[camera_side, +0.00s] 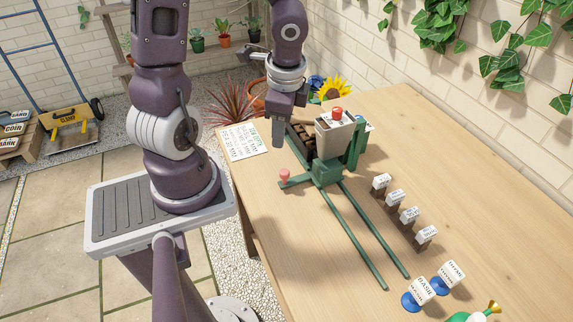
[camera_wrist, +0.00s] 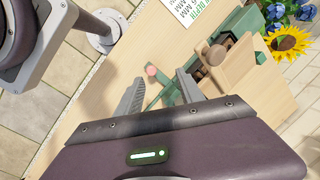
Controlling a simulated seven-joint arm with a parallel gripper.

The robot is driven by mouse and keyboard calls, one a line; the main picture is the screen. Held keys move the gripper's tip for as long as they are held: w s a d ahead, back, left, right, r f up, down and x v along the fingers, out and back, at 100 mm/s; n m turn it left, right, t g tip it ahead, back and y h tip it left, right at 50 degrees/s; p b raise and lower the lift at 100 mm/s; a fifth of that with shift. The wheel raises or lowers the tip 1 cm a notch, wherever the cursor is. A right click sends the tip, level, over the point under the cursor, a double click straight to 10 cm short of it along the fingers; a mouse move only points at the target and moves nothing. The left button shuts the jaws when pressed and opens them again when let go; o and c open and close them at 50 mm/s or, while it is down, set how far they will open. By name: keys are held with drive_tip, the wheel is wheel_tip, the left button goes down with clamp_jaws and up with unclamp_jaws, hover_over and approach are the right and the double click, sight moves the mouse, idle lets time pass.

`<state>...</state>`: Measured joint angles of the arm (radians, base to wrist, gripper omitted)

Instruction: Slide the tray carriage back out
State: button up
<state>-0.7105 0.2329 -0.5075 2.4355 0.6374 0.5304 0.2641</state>
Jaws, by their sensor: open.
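The green tray carriage (camera_side: 326,172) sits on two green rails (camera_side: 350,235) under a pale hopper (camera_side: 334,140) with a red knob on top. A green arm with a pink knob (camera_side: 284,175) sticks out to the left of it. The knob also shows in the wrist view (camera_wrist: 151,71), in the gap between my fingers. A dark, cell-like tray part (camera_side: 300,135) shows beside the hopper; much of it is hidden. My gripper (camera_side: 277,140) is above the table, fingers pointing down, apart from the knob. In the wrist view my gripper (camera_wrist: 157,90) is open and empty.
A printed card (camera_side: 242,140) lies at the table's left edge. Several small labelled blocks (camera_side: 394,198) stand right of the rails, with white labelled pots on blue bases (camera_side: 418,290) nearer the front. A sunflower (camera_side: 333,89) stands behind the hopper. The front rail ends are clear.

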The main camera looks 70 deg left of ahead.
sight(285, 172)
drive_tip(key=f, duration=0.1)
drive_tip(key=f+m+h, duration=0.1)
drive_tip(key=f, duration=0.1)
drive_tip(key=f+m+h, duration=0.1)
drive_tip(key=f, duration=0.1)
drive_tip(key=shift+w+d+f, duration=0.15)
drive_tip(key=shift+w+d, duration=0.05)
drive_tip(key=shift+d, duration=0.05)
wheel_tip(285, 172, down, 7)
drive_tip(key=shift+r, duration=0.1)
clamp_jaws()
idle(1.1)
